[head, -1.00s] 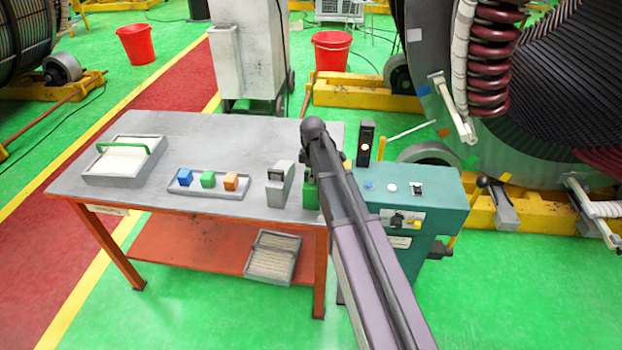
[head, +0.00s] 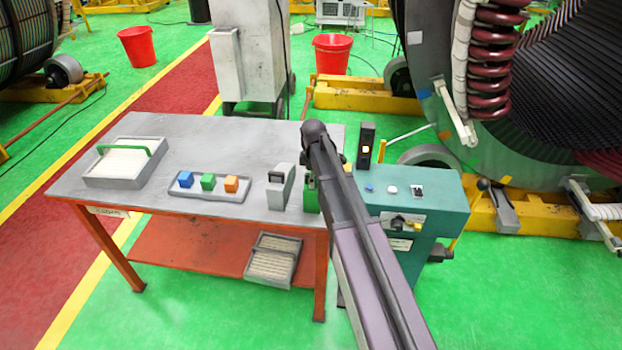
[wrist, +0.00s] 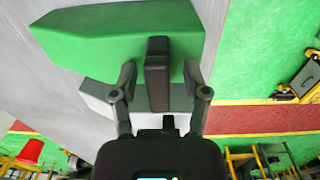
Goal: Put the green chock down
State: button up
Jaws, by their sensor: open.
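The green chock (head: 311,196) stands at the right end of the grey table top, beside a grey chock (head: 280,188). In the head view my arm hides much of it. In the wrist view the green chock (wrist: 90,42) fills the upper left, with a dark upright handle (wrist: 157,85). My gripper (wrist: 160,76) is open, with one finger on each side of the handle. Gaps show between the fingers and the handle. The head view does not show my fingers.
The grey table (head: 230,135) carries a tray with a green handle (head: 128,165) at left and a small tray (head: 205,192) with blue, green and orange blocks. A teal control cabinet (head: 430,190) stands close on the right. The large stator (head: 540,130) is behind it.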

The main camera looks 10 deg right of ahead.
jog(key=shift+r, duration=0.2)
notch_tip(320, 180, up, 12)
jog(key=p, duration=1.2)
jog(key=shift+s, duration=0.15)
jog(key=shift+s+f, duration=0.1)
dwell(0.3)
jog(key=s+d+m, duration=0.1)
jog(key=s+m, duration=1.3)
jog(key=s, duration=0.9)
jog(key=shift+d, duration=0.2)
